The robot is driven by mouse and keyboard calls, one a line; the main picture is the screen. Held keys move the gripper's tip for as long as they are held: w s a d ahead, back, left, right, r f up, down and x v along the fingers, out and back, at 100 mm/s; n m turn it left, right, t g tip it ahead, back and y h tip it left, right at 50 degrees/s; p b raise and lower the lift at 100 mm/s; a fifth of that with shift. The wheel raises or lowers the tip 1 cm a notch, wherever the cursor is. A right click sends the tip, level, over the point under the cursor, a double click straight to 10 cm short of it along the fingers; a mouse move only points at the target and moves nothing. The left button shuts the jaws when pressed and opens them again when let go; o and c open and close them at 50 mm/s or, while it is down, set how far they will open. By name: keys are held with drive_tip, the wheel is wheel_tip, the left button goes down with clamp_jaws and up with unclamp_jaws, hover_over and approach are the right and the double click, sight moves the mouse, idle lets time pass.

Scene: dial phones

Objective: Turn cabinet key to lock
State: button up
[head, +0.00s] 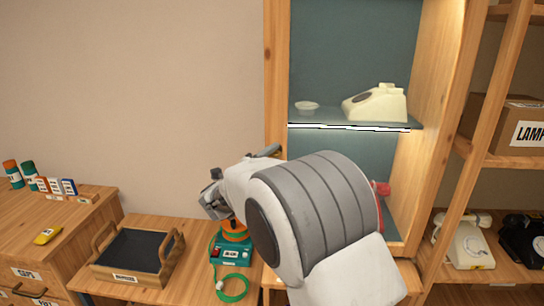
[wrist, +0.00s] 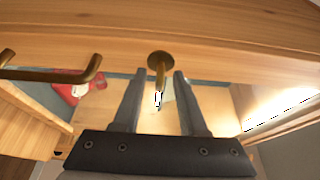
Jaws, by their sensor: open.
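A brass key (wrist: 160,64) with a round collar sticks out from a wooden cabinet rail (wrist: 210,50) in the wrist view. My gripper (wrist: 156,76) is open, with one dark finger on each side of the key. I see a gap on both sides, so the fingers do not appear to grip it. The key's lower end shows between the fingers. In the head view the tall wooden cabinet (head: 276,70) stands behind my arm, which hides its lower part. The key cannot be made out there.
A brass handle (wrist: 50,75) lies left of the key. A cream phone (head: 378,104) and a small dish (head: 307,107) sit on the cabinet's glass shelf. A red phone (head: 382,188) shows partly behind my arm. A wooden tray (head: 170,262) and a teal device (head: 231,250) stand left.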

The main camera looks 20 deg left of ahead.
clamp_jaws()
drive_tip(key=shift+f+b, duration=0.1)
drive_tip(key=shift+b, duration=0.2)
drive_tip(key=n+t+b, duration=0.1)
drive_tip(key=n+b, duration=0.1)
drive_tip(key=n, duration=0.1)
drive_tip(key=shift+f, duration=0.2)
drive_tip(key=n+t+y+b, duration=0.1)
drive_tip(key=n+b, duration=0.2)
drive_tip(key=n+t+y+b, duration=0.1)
drive_tip(key=n+b, duration=0.2)
drive_tip(key=n, duration=0.1)
drive_tip(key=shift+d+f, duration=0.1)
drive_tip(key=shift+f, duration=0.05)
drive_tip(key=n+y+b, duration=0.1)
drive_tip(key=n+b, duration=0.1)
drive_tip(key=n, duration=0.1)
drive_tip(key=n+t+y+b, duration=0.1)
drive_tip(key=n+y+b, duration=0.1)
drive_tip(key=n, duration=0.2)
drive_tip(key=shift+d+n+y, duration=0.15)
drive_tip(key=shift+n+y, duration=0.15)
drive_tip(key=shift+n+y+b, duration=0.9)
drive_tip(key=shift+n+y, duration=0.2)
drive_tip(key=shift+n, duration=1.5)
